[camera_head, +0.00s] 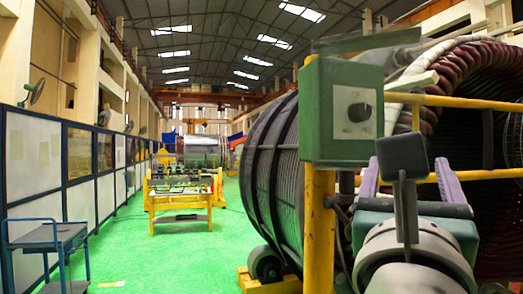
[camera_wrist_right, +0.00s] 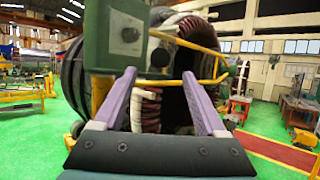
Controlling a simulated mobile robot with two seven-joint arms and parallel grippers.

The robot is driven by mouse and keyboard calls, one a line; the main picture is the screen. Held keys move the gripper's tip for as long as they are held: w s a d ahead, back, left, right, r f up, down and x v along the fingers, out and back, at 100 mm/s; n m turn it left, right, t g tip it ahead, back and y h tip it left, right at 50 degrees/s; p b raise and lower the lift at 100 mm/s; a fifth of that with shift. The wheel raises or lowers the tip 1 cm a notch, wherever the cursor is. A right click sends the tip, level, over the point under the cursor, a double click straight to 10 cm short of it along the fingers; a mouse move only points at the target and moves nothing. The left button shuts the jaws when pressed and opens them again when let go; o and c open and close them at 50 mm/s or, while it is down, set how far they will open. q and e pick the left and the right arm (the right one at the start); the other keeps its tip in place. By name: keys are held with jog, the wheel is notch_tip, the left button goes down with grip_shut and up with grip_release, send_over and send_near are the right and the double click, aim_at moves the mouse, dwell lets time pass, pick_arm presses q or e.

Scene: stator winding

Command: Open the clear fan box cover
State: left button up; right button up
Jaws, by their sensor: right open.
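A green box (camera_head: 342,140) sits on top of a yellow post in the head view. Its front carries a pale panel (camera_head: 341,98) with a dark round knob (camera_head: 360,112). In the right wrist view, the box (camera_wrist_right: 105,45) stands beyond the right gripper (camera_wrist_right: 158,78), up and left. My left gripper is not in view.
A yellow railing (camera_head: 455,103) runs right from the post. Behind it is a large ribbed stator (camera_head: 275,165) with dark red windings (camera_head: 480,65). A blue cart (camera_head: 45,238) stands at the left.

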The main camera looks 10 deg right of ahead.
jog(key=p+x, duration=0.4)
jog(key=x, duration=0.3)
jog(key=shift+d, duration=0.2)
jog(key=shift+w, duration=0.1)
jog(key=c, duration=1.2)
grip_shut()
